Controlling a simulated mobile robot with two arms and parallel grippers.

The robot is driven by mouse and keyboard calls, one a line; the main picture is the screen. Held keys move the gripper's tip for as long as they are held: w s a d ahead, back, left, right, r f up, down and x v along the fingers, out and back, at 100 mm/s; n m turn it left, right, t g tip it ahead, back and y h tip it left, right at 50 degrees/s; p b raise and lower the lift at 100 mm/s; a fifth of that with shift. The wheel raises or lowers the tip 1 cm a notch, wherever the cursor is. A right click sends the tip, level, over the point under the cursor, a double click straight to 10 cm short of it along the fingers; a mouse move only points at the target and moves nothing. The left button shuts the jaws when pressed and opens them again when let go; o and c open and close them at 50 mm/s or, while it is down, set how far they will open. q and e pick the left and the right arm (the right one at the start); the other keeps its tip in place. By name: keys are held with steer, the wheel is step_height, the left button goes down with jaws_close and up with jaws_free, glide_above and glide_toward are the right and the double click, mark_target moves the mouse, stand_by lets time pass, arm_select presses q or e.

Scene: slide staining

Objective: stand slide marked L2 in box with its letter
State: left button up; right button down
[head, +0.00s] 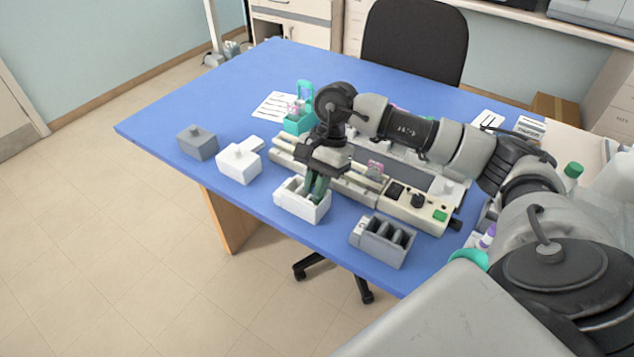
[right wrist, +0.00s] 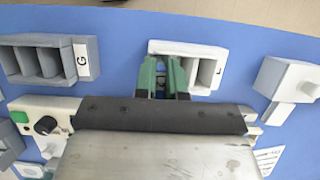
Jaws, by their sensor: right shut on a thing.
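My right gripper (head: 316,190) reaches down into the white box (head: 302,206) with its green fingers. In the right wrist view the fingers (right wrist: 163,80) are inside one end slot of the white box (right wrist: 205,48), which carries the letter L. The gripper is shut on a thin thing, taken to be the slide, which the fingers hide almost wholly. Its marking cannot be read, and I cannot tell whether it touches the box floor. My left gripper is not in view.
A grey slotted box (head: 384,242) marked G (right wrist: 83,60) stands beside the white box. A white lid (head: 239,162) and a grey lid (head: 197,141) lie to the left. The long staining station (head: 420,205) is behind. The table front edge is close.

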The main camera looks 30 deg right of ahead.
steer(key=shift+f, duration=0.15)
steer(key=c, duration=1.1)
jaws_free()
steer(key=b+v, duration=0.2)
steer(key=v, duration=0.8)
steer(key=shift+d+r, duration=0.15)
steer(key=shift+r, duration=0.25)
